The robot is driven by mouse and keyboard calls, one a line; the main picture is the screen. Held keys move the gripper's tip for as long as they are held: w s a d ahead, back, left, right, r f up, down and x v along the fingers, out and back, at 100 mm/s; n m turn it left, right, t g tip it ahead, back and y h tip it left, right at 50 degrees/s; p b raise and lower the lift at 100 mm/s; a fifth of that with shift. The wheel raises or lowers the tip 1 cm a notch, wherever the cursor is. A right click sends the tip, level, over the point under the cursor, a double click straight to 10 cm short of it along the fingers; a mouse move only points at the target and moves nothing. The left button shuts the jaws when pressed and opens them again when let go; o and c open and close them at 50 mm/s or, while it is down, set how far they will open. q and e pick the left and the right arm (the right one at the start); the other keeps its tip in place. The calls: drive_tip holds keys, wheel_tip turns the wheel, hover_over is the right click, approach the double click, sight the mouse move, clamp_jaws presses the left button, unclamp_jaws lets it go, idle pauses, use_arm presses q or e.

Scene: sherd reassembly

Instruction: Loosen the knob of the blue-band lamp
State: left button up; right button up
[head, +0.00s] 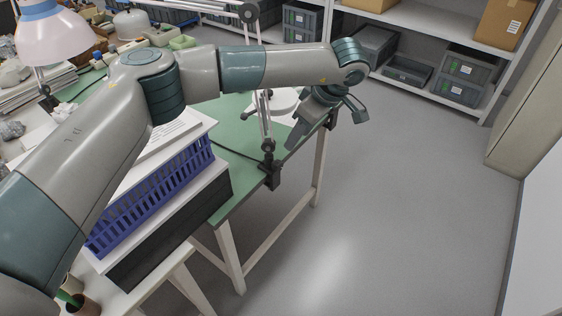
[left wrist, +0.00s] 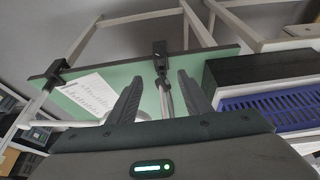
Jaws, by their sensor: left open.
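A dark table clamp (head: 271,174) grips the edge of the green table, and a jointed lamp arm (head: 264,118) rises from it. The clamp also shows in the left wrist view (left wrist: 160,50), with its post between my finger outlines. My left gripper (head: 325,122) is open and empty, up and to the right of this clamp in the head view. It also shows in the left wrist view (left wrist: 160,80). I cannot tell its depth from the post. My right gripper is not in view.
A second clamp (left wrist: 57,70) sits at the table's corner. A blue basket (head: 150,200) rests on a dark box (head: 170,240) beside the green table top (head: 232,125). A pale lamp shade (head: 50,38) hangs at upper left. Shelves (head: 435,50) stand behind; the floor at right is clear.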

use_arm(q)
drive_tip(key=p, duration=0.2)
approach(280, 164)
drive_tip(key=p+x, duration=0.1)
drive_tip(key=x, duration=0.6)
drive_tip(key=shift+w+a+f, duration=0.1)
drive_tip(key=shift+w+f, duration=0.05)
drive_tip(key=shift+f, duration=0.15)
drive_tip(key=shift+x, duration=0.85)
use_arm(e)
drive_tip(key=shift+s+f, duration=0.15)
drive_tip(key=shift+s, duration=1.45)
use_arm(q)
drive_tip(key=c, duration=1.1)
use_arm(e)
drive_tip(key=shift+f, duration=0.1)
